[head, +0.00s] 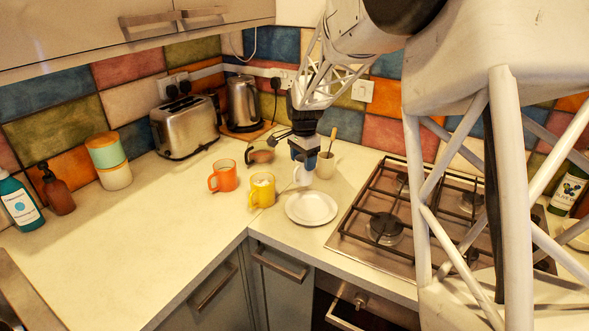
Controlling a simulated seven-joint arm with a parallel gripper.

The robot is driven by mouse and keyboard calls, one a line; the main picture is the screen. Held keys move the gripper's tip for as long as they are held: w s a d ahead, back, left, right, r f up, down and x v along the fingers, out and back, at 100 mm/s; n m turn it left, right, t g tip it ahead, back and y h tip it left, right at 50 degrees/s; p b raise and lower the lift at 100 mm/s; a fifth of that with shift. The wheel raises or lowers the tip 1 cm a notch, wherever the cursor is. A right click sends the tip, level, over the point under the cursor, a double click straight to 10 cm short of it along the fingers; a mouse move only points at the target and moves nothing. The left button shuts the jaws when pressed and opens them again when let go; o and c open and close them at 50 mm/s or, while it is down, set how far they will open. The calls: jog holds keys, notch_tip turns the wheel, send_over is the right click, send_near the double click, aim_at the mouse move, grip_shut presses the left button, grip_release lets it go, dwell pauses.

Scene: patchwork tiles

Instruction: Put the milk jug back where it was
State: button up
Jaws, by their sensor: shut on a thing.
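My gripper (303,157) points down over the worktop, left of the hob. It is shut on a small white jug (301,176), which I take to be the milk jug. Most of the jug's upper part is hidden by the fingers. I cannot tell whether its base touches the worktop. A white plate (311,208) lies in front of it. A cream pot (325,166) with a wooden utensil stands close to its right.
A yellow mug (262,190) and an orange mug (223,177) stand left of the jug. A dark-and-tan vessel (261,151) stands behind. The toaster (186,127) and kettle (243,103) are at the back. The gas hob (391,247) is right. The left worktop (140,235) is clear.

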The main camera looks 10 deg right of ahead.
jog(key=w+d+f, duration=0.1)
jog(key=w, duration=1.5)
jog(key=shift+f, duration=0.2)
jog(key=shift+d+f, duration=0.1)
jog(key=shift+f, duration=1.65)
jog(key=shift+f, duration=0.15)
jog(key=o, duration=1.1)
notch_tip(320, 180, up, 12)
jog(key=shift+r, duration=0.15)
